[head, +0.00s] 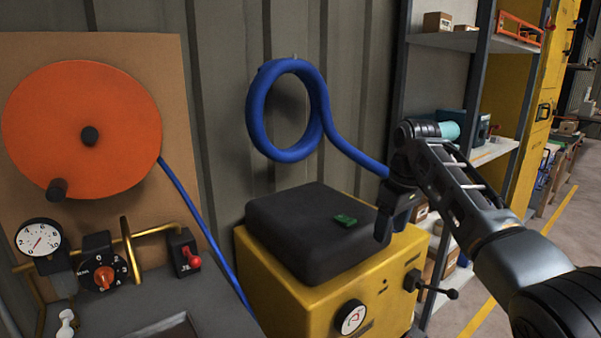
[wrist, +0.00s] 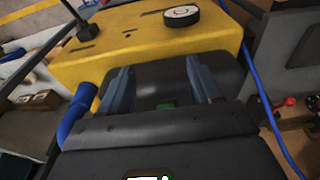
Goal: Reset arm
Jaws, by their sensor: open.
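My arm reaches in from the right in the head view, and my gripper (head: 388,222) hangs beside the right edge of the black top of the yellow machine. In the wrist view my gripper (wrist: 163,88) shows two fingers spread apart with nothing between them. A small green piece (head: 345,220) lies on the black top (head: 300,240). It also shows in the wrist view (wrist: 166,106), beyond the gap between the fingers and partly hidden by my wrist.
The yellow machine (head: 300,298) carries a gauge (head: 350,317) and a lever on its front. A blue hose (head: 255,110) hangs coiled on the wall and runs behind my arm. An orange reel (head: 82,125) stands left. Shelves (head: 450,40) stand behind my arm; floor is open at right.

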